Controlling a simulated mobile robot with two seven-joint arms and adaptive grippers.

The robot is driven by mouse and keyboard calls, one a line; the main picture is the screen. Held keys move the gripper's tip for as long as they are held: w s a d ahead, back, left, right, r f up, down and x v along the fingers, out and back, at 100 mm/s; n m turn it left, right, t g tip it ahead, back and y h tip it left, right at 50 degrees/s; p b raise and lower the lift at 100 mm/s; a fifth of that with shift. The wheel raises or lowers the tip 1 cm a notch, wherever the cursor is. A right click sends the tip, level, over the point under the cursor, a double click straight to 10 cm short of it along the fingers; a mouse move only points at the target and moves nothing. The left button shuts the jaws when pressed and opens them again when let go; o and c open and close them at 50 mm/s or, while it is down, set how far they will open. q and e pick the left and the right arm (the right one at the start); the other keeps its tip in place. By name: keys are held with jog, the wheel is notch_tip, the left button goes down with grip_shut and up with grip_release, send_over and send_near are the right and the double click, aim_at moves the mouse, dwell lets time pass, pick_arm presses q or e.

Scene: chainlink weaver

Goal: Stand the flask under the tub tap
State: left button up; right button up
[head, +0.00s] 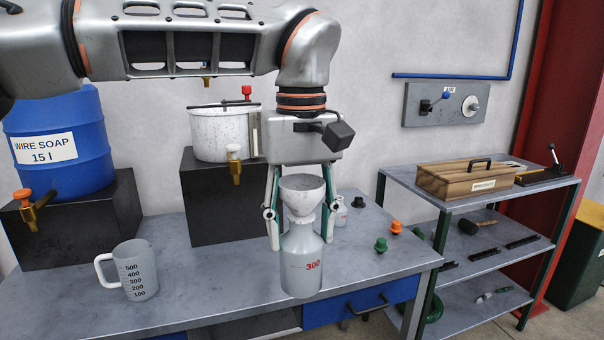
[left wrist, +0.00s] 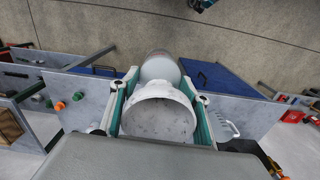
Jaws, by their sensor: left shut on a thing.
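The grey flask (head: 302,262) with a red 300 mark is upright near the bench's front edge, with a pale funnel (head: 303,190) in its mouth. My left gripper (head: 301,243) is shut on the flask from both sides; I cannot tell whether its base touches the bench. The left wrist view shows the funnel (left wrist: 158,118) between the fingers and the flask (left wrist: 160,68) beyond. The white tub (head: 220,135) stands on a dark block, behind and left of the flask. Its brass tub tap (head: 236,170) has a cream handle. My right gripper is not in view.
A measuring jug (head: 138,270) stands on the bench (head: 215,290) at left. A blue soap barrel (head: 60,145) with an orange-handled tap sits on another dark block (head: 70,225). Small knobs (head: 396,227) lie at right. The bench before the tub's block (head: 215,215) is clear.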

pick_arm(q)
jog(key=shift+s+a+f, duration=0.1)
jog(key=shift+a+f, duration=0.15)
jog(key=shift+a, duration=0.25)
jog(key=w+a+f+m, duration=0.1)
jog(key=w+a+f, duration=0.2)
jog(key=a+f, duration=0.8)
jog(key=s+a+f+m+p, duration=0.1)
jog(key=s+a+f+m, duration=0.1)
jog(key=s+a+f, duration=0.5)
jog(key=a+f, duration=0.5)
jog(key=f, duration=0.1)
jog(key=shift+a, duration=0.2)
